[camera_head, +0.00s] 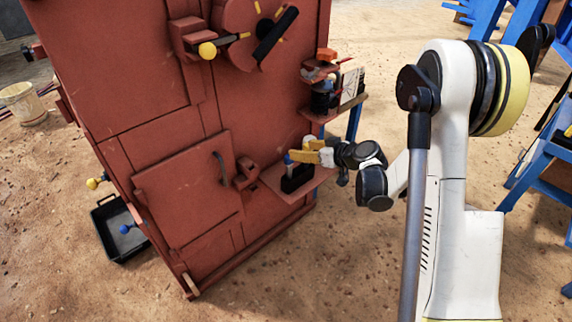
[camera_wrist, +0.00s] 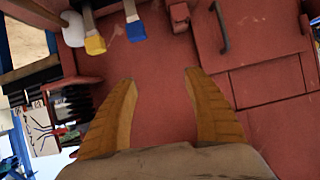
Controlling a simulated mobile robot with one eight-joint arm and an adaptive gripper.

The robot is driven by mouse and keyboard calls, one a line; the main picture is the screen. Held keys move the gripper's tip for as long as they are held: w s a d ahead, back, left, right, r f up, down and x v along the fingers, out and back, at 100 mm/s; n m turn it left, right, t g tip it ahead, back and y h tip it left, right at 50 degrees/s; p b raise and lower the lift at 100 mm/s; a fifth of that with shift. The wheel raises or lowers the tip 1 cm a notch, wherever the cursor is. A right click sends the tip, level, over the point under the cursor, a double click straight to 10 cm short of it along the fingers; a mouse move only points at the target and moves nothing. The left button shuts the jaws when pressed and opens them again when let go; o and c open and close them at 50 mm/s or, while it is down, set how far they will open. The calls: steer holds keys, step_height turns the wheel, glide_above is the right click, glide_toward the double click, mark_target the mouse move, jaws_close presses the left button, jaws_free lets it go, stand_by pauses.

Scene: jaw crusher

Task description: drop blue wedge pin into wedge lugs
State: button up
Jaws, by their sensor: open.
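A blue-ended piece (camera_head: 287,160), which looks like the blue wedge pin, stands upright in a black holder (camera_head: 297,179) on a small red shelf. In the wrist view its blue end (camera_wrist: 135,30) shows beside a yellow-ended piece (camera_wrist: 95,44). A red lug-like bracket (camera_head: 246,175), perhaps the wedge lugs, sits beside the door; it also shows in the wrist view (camera_wrist: 180,16). My gripper (camera_head: 298,152) has yellow fingers and is just above the holder. In the wrist view my gripper (camera_wrist: 160,78) is spread wide, with nothing between the fingers.
A red door with a dark handle (camera_head: 221,168) is left of the bracket. An upper shelf (camera_head: 345,106) holds small items close above my gripper. Open ground lies in front.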

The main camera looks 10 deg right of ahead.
steer(key=t, duration=0.1)
glide_toward(289, 157)
steer(key=shift+n+t+y, duration=0.3)
steer(key=shift+n, duration=0.1)
steer(key=x, duration=0.3)
steer(key=f+x, duration=0.1)
steer(key=x, duration=0.3)
steer(key=d+x, duration=0.1)
steer(key=x, duration=0.2)
steer(key=shift+w+a+f+b, duration=0.1)
steer(key=shift+w+f+b, duration=0.2)
steer(key=shift+b, duration=0.1)
steer(key=shift+w+a, duration=0.1)
steer(key=shift+w, duration=0.05)
steer(key=shift+r, duration=0.1)
jaws_close()
